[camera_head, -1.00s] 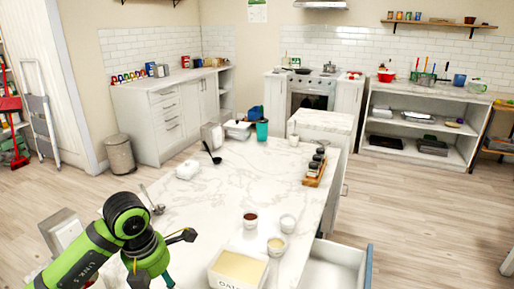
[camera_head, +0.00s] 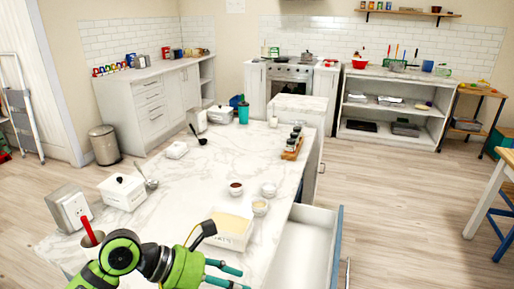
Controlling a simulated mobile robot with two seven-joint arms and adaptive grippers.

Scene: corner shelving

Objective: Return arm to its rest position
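My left arm comes in from the bottom left. Its green and black wrist leads to my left gripper (camera_head: 238,278), low in the head view over the near part of the white marble island (camera_head: 215,175). Its two teal fingers point right with a gap between them, and nothing shows in the gap. The gripper is in front of a white tub with pale contents (camera_head: 229,233); whether they touch cannot be told. My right gripper is not in view.
A drawer (camera_head: 308,248) stands open right of the gripper. A white lidded canister (camera_head: 122,191), a grey metal box (camera_head: 70,208) and small bowls (camera_head: 260,207) stand on the island. Floor (camera_head: 400,200) to the right is clear.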

